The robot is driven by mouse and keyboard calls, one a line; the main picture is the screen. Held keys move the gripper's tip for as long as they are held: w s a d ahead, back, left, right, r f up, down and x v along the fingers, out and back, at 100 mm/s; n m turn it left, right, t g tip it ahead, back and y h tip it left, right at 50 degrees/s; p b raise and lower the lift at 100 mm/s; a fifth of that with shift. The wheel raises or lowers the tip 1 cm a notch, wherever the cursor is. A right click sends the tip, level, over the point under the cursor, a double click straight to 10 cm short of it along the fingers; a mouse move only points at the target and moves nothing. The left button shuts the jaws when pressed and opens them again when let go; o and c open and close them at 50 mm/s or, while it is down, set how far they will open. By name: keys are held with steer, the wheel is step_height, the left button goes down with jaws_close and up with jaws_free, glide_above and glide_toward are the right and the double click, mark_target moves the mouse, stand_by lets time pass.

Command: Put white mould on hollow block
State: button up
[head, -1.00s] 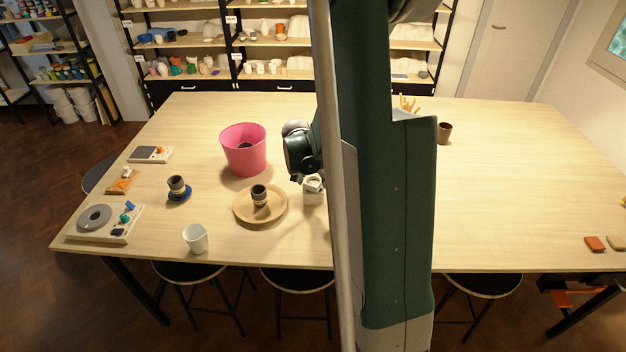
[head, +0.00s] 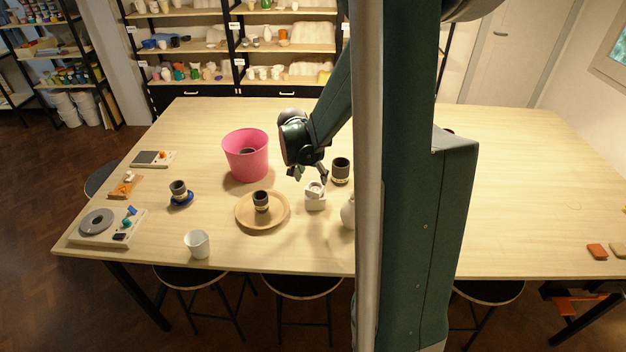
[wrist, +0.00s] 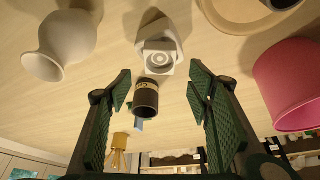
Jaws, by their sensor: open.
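A small white square piece with a ringed round recess (wrist: 160,57) sits against a larger white rounded piece (wrist: 158,25) in the wrist view. They look like the white mould and the hollow block, but I cannot tell which is which or how they rest on each other. In the head view the white stack (head: 315,201) stands on the table, right of the wooden plate. My gripper (head: 312,177) is just above and behind it. In the wrist view my gripper (wrist: 160,100) is open, with nothing held between its fingers.
A dark cup (head: 341,170) stands behind the stack, and a white vase (head: 348,213) is to its right, partly hidden by my arm. A wooden plate (head: 243,221) with a dark cup and a pink bucket (head: 246,160) are to the left.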

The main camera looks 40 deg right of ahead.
steer(key=shift+v, duration=2.4)
steer(key=s+a+r+n+t+y, duration=0.1)
steer(key=s+a+r+n, duration=0.3)
steer(key=a, duration=0.5)
steer(key=s+a+r+n+t, duration=0.1)
steer(key=a+r+n+t, duration=0.1)
steer(key=a+r, duration=0.5)
steer(key=s+a+r+n+t+y, duration=0.1)
steer(key=s+a+n, duration=0.2)
steer(key=s+a, duration=0.3)
steer(key=s+a+r+n+t+y, duration=0.1)
steer(key=s+a+n+y, duration=0.1)
steer(key=s+a+n, duration=0.2)
steer(key=shift+s+a, duration=1.65)
steer(key=shift+a, duration=2.7)
steer(key=shift+f, duration=0.1)
step_height(320, 180, down, 10)
steer(key=b, duration=1)
steer(key=shift+f+b, duration=0.2)
steer(key=shift+b, duration=0.2)
